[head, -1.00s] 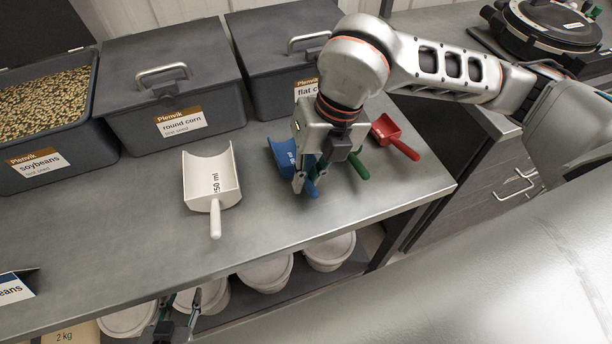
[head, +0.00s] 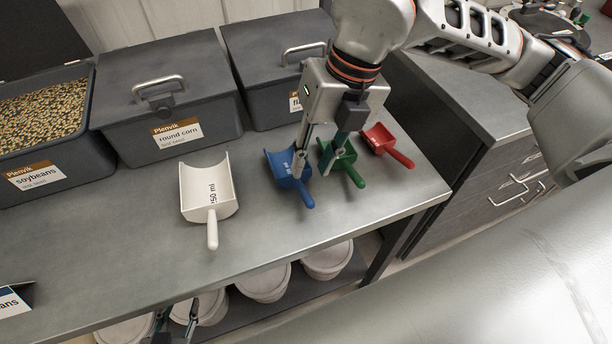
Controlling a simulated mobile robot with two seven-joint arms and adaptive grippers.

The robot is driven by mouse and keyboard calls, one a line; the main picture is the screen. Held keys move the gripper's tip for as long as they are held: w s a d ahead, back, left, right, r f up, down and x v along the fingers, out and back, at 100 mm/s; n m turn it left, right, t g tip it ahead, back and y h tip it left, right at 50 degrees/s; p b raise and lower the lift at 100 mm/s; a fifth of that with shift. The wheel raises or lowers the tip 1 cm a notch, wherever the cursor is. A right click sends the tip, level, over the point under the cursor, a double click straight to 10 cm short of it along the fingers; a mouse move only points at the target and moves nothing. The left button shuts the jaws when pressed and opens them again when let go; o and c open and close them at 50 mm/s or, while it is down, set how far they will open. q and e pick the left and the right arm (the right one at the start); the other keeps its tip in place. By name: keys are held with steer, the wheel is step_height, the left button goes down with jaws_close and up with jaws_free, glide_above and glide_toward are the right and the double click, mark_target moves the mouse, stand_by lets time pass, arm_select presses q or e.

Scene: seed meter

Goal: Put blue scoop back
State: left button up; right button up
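The blue scoop (head: 280,163) lies on the metal bench in the head view, between the white scoop and the green scoop, with its handle toward the front edge. My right gripper (head: 313,172) is above the bench at the blue and green scoops. Its two fingers are spread with nothing between them, one in front of the blue scoop and one in front of the green scoop. My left gripper (head: 179,315) shows only in part at the bottom edge, below the bench front. Its fingers look apart and empty.
The white scoop (head: 208,190), green scoop (head: 347,170) and red scoop (head: 388,144) lie in the same row. Behind stand the open soybeans bin (head: 80,165), the round corn bin (head: 215,105) and another lidded bin (head: 260,65).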

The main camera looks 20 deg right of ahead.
steer(key=shift+v, duration=2.05)
